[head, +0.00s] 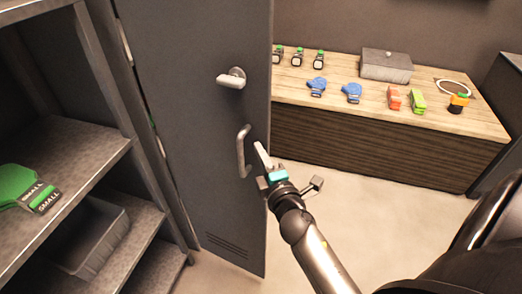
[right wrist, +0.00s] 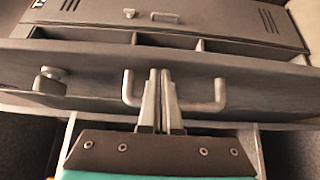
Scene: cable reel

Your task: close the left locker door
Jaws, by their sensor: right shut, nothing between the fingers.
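The left locker door (head: 190,115) is dark grey and stands swung open in the head view. It has a round knob with a light lever (head: 232,79) and a vertical bar handle (head: 243,152). My right gripper (head: 261,155) is at the door's free edge, just right of the bar handle. In the right wrist view the gripper's fingers (right wrist: 163,90) are together and empty, overlapping the middle of the bar handle (right wrist: 207,106). Whether they touch the handle or door I cannot tell. My left gripper is not in view.
The open locker's shelves (head: 90,175) hold a green item (head: 16,184) and a grey bin (head: 95,235). A wooden-topped bench (head: 440,125) at the back right carries a grey box (head: 386,66), blue gloves (head: 352,92) and small items. The floor between is clear.

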